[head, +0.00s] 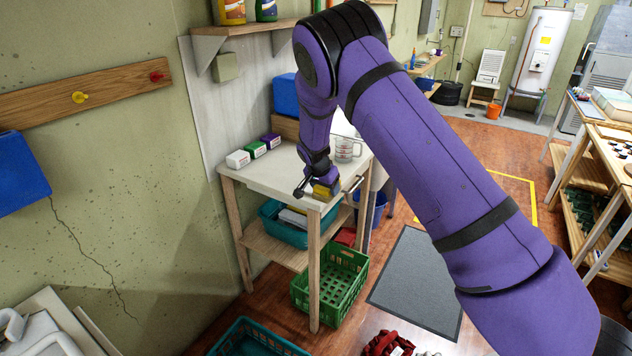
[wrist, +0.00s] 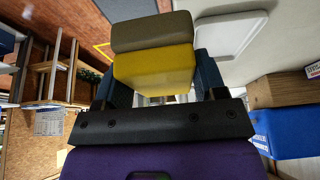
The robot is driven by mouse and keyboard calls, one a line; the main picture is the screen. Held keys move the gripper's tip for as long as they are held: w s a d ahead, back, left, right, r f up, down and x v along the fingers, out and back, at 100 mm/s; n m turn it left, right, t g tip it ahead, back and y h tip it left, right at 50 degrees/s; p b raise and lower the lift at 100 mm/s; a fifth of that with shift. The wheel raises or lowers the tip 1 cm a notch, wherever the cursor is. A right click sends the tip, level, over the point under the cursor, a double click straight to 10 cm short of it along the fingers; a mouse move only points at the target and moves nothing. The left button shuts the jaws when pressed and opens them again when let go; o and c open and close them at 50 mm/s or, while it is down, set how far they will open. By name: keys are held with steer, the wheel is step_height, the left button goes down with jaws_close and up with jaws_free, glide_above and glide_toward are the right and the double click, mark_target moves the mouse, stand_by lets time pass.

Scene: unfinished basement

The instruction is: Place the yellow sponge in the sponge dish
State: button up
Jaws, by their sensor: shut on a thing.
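My gripper (head: 325,187) is shut on the yellow sponge (head: 321,192), over the front right part of the pale-topped table (head: 262,177). In the wrist view the yellow sponge (wrist: 155,70) has a brownish-olive layer on its far side and sits between the dark fingers of my gripper (wrist: 155,95). A pale shallow rectangular thing with rounded corners (wrist: 232,38) lies beyond it on the right in the wrist view. I cannot tell if this is the sponge dish. No dish shows clearly in the head view, where my arm hides part of the tabletop.
White (head: 238,159), green (head: 256,149) and purple (head: 271,140) boxes stand along the wall side of the table. A clear measuring cup (head: 347,149) stands behind my gripper. A blue bin (head: 286,95) is at the back. A green crate (head: 330,285) is on the floor.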

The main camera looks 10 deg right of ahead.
steer(key=w, duration=0.4)
steer(key=w+f, duration=0.1)
steer(key=w, duration=0.8)
steer(key=shift+w+f, duration=0.15)
steer(key=shift+f, duration=0.05)
steer(key=shift+w+f, duration=0.1)
steer(key=shift+f, duration=1.6)
steer(key=o, duration=1)
steer(key=shift+f, duration=0.1)
